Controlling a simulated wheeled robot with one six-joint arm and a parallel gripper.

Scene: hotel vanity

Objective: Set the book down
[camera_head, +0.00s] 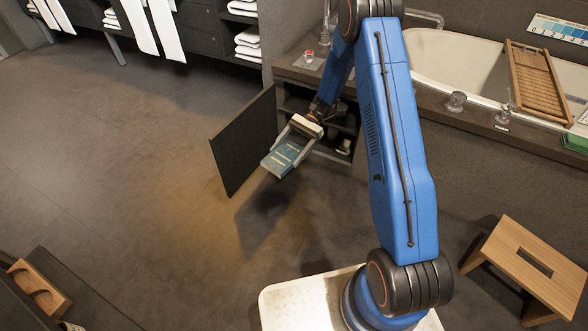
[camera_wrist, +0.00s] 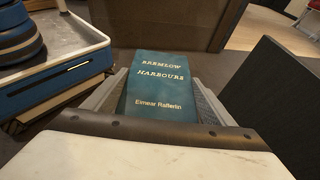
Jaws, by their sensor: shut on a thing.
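The book (camera_head: 284,158) has a teal cover and is held in the air over the floor, in front of a small open cabinet. In the wrist view the book (camera_wrist: 162,88) shows its cover upward, with the title "Bremlow Harbours". My gripper (camera_head: 289,149) is shut on the book, with one finger along each side of it. In the wrist view my gripper (camera_wrist: 162,95) has its fingers at the book's left and right edges. The book's near end is hidden by the gripper's body in the wrist view.
The dark cabinet door (camera_head: 244,140) stands open just left of the book. The cabinet's shelves (camera_head: 345,125) hold small items, partly hidden by my arm. A wooden stool (camera_head: 528,265) stands at right, and a bathtub (camera_head: 455,65) lies behind. The floor (camera_head: 130,180) at left is clear.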

